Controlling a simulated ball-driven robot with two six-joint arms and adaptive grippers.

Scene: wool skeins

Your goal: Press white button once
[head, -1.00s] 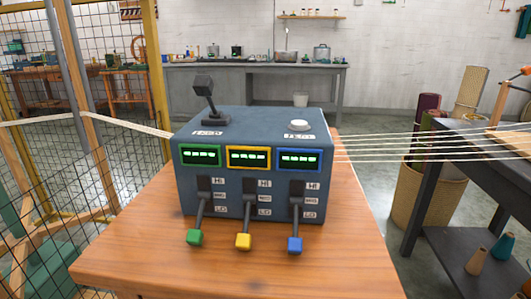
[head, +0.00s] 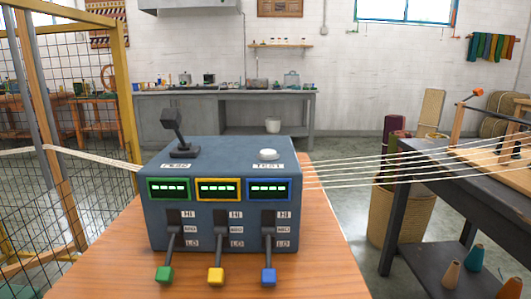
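The white button (head: 269,154) sits on the top right of a blue-grey control box (head: 220,226), with a small label in front of it. A black lever (head: 178,131) stands on the box's top left. The box's front has green, yellow and blue framed displays with lit green marks. Below them are three levers with a green knob (head: 164,275), a yellow knob (head: 216,276) and a blue knob (head: 268,276), all pointing down. The box rests on a wooden table. Neither of my grippers is in view.
The wooden table (head: 320,235) has bare room right of the box. White yarn strands (head: 380,168) run from the box to the right; another runs left. A wire mesh fence (head: 85,120) stands left. A dark table (head: 440,165) with cones below stands right.

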